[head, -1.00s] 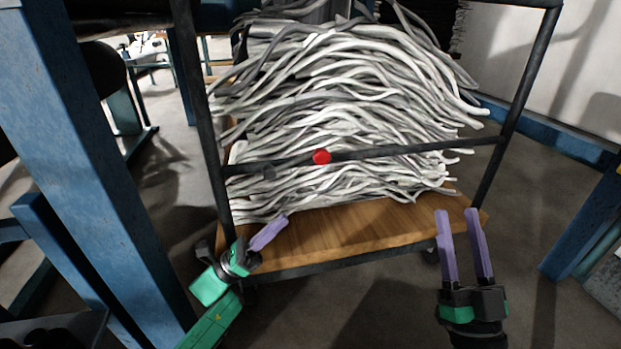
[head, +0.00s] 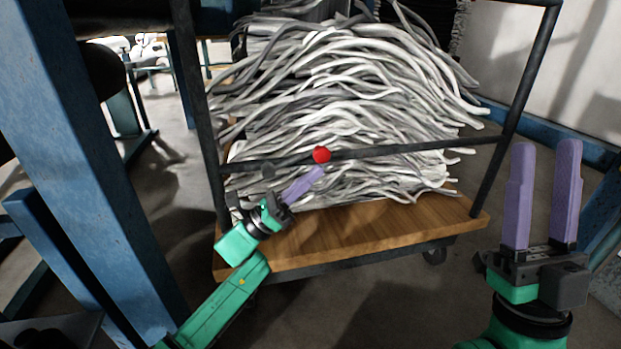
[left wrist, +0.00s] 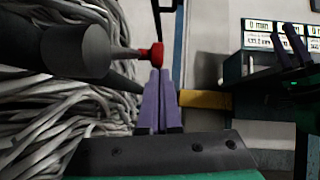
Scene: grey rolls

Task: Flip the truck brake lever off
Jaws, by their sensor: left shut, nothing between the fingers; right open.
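The brake lever shows as a red knob (head: 321,155) on the dark crossbar of the truck (head: 345,236). In the left wrist view the red knob (left wrist: 157,55) sits at the end of a thin rod from a dark cylinder (left wrist: 75,50). My left gripper (head: 318,171) is shut and empty, its purple fingertips just below the knob. In the left wrist view its fingertips (left wrist: 159,75) appear right under the knob; I cannot tell whether they touch it. My right gripper (head: 545,148) is open and empty, to the right of the truck.
Grey rolls (head: 350,100) are piled on the truck's wooden deck behind the crossbar. A blue post (head: 85,150) stands close on the left beside my left arm. A white wall (head: 545,60) is at the back right. Floor shows in front of the truck.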

